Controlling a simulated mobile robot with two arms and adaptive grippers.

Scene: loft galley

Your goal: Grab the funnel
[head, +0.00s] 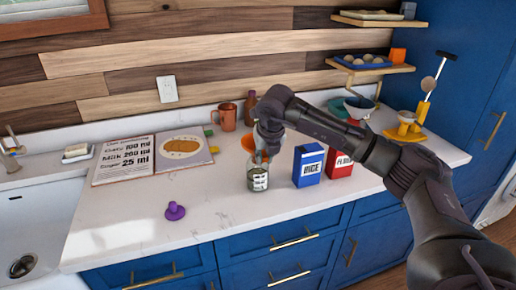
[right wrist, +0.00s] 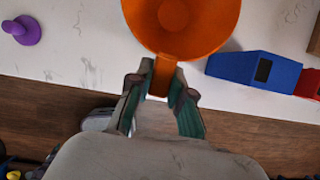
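The orange funnel (head: 249,141) is at the middle of the counter, above or in the mouth of a clear jar with a dark-printed label (head: 258,179); I cannot tell whether it rests on the jar. The right wrist view looks down into the wide bowl of the funnel (right wrist: 183,22). Its handle tab lies between the two fingers of my right gripper (right wrist: 162,76), which look closed against both sides of it. In the head view my right gripper (head: 266,145) partly hides the funnel. My left gripper is not in view.
Blue (head: 309,165) and red (head: 339,163) boxes stand right of the jar. A purple knobbed object (head: 175,211) lies front left. An orange-brown mug (head: 224,117) and an open recipe book (head: 124,158) are behind. The front left counter is mostly clear.

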